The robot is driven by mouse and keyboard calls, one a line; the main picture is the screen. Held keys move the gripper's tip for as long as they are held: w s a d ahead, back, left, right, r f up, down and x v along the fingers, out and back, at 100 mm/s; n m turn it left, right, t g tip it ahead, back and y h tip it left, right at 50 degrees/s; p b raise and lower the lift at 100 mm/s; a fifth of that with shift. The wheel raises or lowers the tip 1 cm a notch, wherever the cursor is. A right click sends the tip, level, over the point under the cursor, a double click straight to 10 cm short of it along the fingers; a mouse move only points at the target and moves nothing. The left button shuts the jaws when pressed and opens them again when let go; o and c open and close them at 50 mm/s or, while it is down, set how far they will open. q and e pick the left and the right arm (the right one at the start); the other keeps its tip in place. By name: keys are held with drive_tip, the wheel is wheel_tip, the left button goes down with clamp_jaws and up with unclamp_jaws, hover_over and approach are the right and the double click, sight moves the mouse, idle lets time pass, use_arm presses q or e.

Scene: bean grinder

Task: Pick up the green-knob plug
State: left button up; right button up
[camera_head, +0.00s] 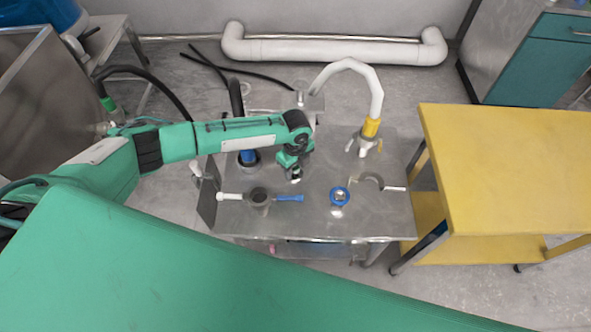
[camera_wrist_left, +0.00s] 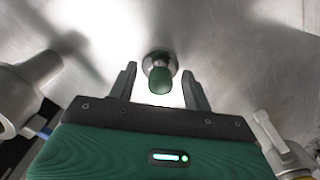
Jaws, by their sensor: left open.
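The green-knob plug (camera_wrist_left: 159,77) shows in the left wrist view, with a green knob on a round metal base on the shiny metal table. My left gripper (camera_wrist_left: 160,84) is open, with one finger on each side of the green knob and visible gaps between. In the head view, my left gripper (camera_head: 294,174) points down over the middle of the metal table (camera_head: 310,222). The plug is mostly hidden there by my arm and gripper. My right gripper is not in view.
A white curved pipe with a yellow collar (camera_head: 370,128) stands behind. A yellow table (camera_head: 510,170) adjoins right.

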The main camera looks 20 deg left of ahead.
use_arm(q)
clamp_jaws()
drive_tip(key=shift+r, duration=0.1)
